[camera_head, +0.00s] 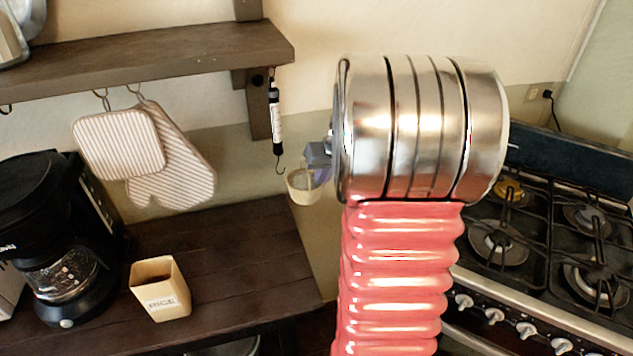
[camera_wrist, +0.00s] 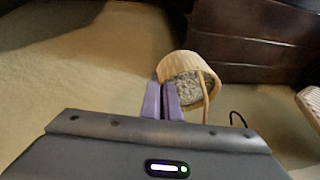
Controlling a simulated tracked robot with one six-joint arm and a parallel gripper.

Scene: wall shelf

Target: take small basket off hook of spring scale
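The small basket (camera_head: 303,190) is tan, with grey grainy contents visible in the wrist view (camera_wrist: 188,88). The spring scale (camera_head: 275,115) hangs upright by the shelf bracket, its black hook at the bottom. The basket is off to the right of this hook and looks apart from it. A dark curved wire, which looks like the hook, shows right of the basket handle in the wrist view. My gripper (camera_head: 318,160) is at the basket; its purple fingers (camera_wrist: 163,92) are close together at the rim and look shut on it. The exact grip point is partly hidden.
The wall shelf (camera_head: 150,55) is above left, with an oven mitt (camera_head: 175,165) and a pot holder (camera_head: 118,143) hanging from it. A rice box (camera_head: 160,290) and coffee maker (camera_head: 60,240) stand on the wooden counter (camera_head: 235,255). A stove (camera_head: 540,250) is at right.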

